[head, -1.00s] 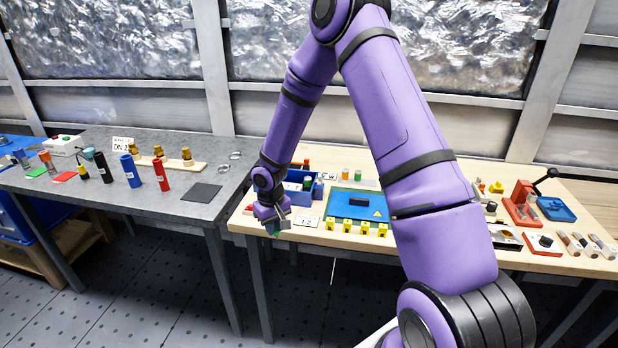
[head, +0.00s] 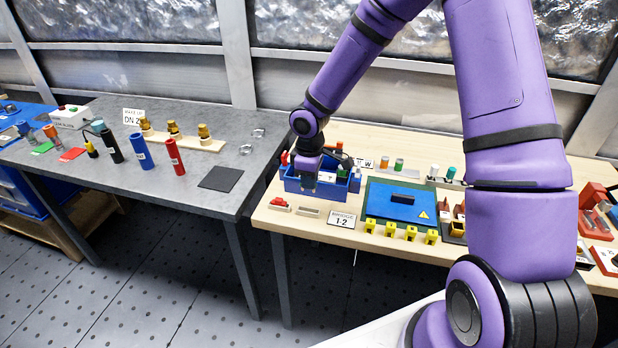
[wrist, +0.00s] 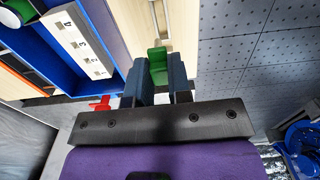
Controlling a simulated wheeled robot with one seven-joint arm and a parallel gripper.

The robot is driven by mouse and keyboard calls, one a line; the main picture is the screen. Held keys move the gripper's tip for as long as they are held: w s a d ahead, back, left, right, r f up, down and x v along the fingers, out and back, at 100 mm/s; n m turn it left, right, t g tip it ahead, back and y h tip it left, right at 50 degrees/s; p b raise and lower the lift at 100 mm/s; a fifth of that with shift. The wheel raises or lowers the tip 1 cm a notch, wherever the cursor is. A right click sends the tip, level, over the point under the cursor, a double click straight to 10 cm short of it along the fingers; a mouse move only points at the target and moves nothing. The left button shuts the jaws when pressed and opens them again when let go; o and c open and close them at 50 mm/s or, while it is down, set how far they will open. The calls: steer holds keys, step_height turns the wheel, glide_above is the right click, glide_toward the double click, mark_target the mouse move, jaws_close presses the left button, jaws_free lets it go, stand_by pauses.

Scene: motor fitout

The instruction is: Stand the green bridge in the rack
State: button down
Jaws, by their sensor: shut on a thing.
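The green bridge (wrist: 157,66) is between the two blue-grey fingers of my gripper (wrist: 158,82) in the wrist view. My gripper is shut on it. In the head view my gripper (head: 308,183) is at the front of the blue bin (head: 333,192), and I cannot make out the green bridge there. A pale slotted block (head: 309,211), possibly the rack, lies on the wooden table just below the gripper in that picture. It also shows in the wrist view (wrist: 166,15), beyond the green bridge. I cannot tell whether the bridge touches it.
A red part (head: 279,204) lies left of the slotted block, and a bridge label card (head: 342,220) stands to its right. Inside the blue bin is a white numbered strip (wrist: 77,45). Several yellow blocks (head: 390,230) line the table's front edge beside a blue panel (head: 399,207).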

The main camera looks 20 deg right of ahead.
steer(key=shift+f, duration=2.85)
steer(key=shift+s+f, duration=0.1)
steer(key=shift+f, duration=1.4)
steer(key=c, duration=1)
jaws_free()
step_height(320, 180, up, 11)
steer(key=shift+f, duration=0.1)
